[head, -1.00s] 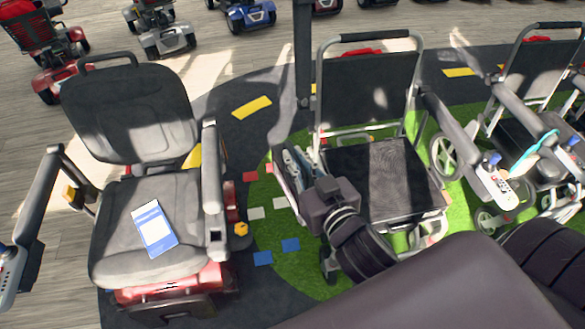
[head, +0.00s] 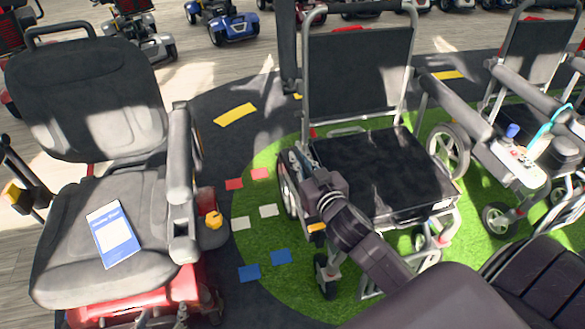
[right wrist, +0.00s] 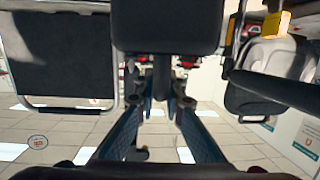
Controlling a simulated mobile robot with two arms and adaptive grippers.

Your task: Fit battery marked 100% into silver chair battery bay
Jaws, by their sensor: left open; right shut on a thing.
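The silver chair (head: 383,172), a wheelchair with a black seat and back, stands right of centre in the head view. My right gripper (head: 315,183) is at the left side of its seat, near the left wheel. In the right wrist view its two fingers (right wrist: 157,103) close toward a dark block (right wrist: 167,28) at the top centre. The block looks like the held battery, but no mark is readable. I cannot tell whether it touches the chair. The battery bay is not clear in either view. My left gripper is out of view.
A red-based grey chair (head: 110,190) stands at the left, with a blue and white booklet (head: 113,235) on its seat. Another wheelchair (head: 545,130) is at the right. Green floor with coloured patches is open between the chairs.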

